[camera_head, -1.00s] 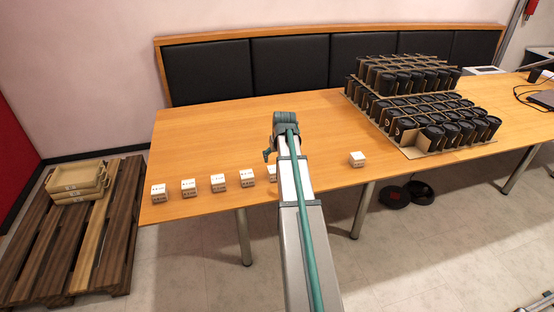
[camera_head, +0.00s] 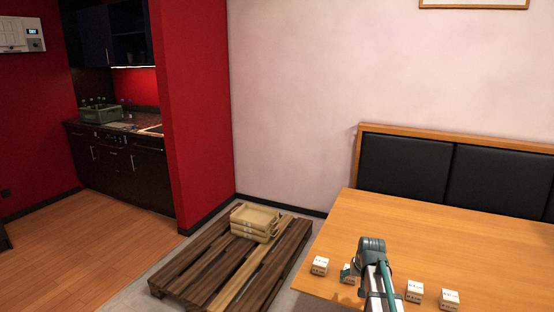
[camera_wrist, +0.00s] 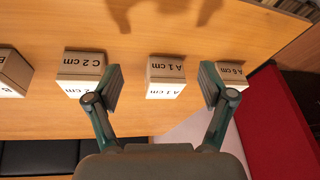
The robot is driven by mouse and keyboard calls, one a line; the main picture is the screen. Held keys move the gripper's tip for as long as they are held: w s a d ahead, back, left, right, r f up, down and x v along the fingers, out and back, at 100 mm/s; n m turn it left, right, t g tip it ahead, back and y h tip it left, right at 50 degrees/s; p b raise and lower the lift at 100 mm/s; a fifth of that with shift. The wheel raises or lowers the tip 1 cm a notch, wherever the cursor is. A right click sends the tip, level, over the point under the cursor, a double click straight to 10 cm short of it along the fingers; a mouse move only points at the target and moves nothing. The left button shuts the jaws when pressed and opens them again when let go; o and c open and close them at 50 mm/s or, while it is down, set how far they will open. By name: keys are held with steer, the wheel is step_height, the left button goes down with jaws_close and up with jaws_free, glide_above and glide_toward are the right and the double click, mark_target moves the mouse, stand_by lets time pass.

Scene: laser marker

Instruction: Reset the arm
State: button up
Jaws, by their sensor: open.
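My gripper (camera_wrist: 161,88) is open, with its two fingers spread wide and nothing held between them. In the wrist view a small white-and-cardboard box marked A 1 cm (camera_wrist: 165,76) shows between the fingers, apart from both. A box marked C 2 cm (camera_wrist: 82,73) lies left of it, partly behind the left finger. Another box marked A (camera_wrist: 232,75) is partly hidden by the right finger. In the head view my arm's end (camera_head: 371,262) is above the table's left part, near the row of boxes; the fingers are mostly hidden there.
The wooden table (camera_head: 400,225) is clear behind the box row. Boxes stand at the row's left end (camera_head: 319,266) and right of my arm (camera_head: 449,299). A black padded bench (camera_head: 405,165) runs behind. A pallet (camera_head: 205,268) with stacked trays (camera_head: 255,222) stands left.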

steer(key=shift+n+y, duration=0.5)
steer(key=shift+n, duration=0.2)
steer(key=a+f, duration=0.1)
steer(key=a, duration=0.4)
steer(key=a+f, duration=0.1)
steer(key=a, duration=0.5)
steer(key=a+f, duration=0.2)
steer(key=a, duration=0.4)
steer(key=shift+s+a+f+b, duration=0.1)
steer(key=shift+s+a+b, duration=0.15)
steer(key=shift+s+b, duration=0.1)
steer(key=s+d+f+g+p, duration=0.1)
steer(key=s+f+g, duration=0.2)
steer(key=s+f, duration=0.95)
steer(key=s+d+f+g, duration=0.2)
steer(key=s+f+g, duration=0.1)
steer(key=s+f, duration=0.95)
steer(key=s+d+f+g, duration=0.1)
steer(key=s+f+g, duration=0.1)
steer(key=s, duration=1.3)
steer(key=s+d+f+g+h+p, duration=0.1)
steer(key=s+d+f+g, duration=0.1)
steer(key=s, duration=1.3)
steer(key=shift+f+n+g, duration=0.3)
steer(key=shift+g, duration=0.2)
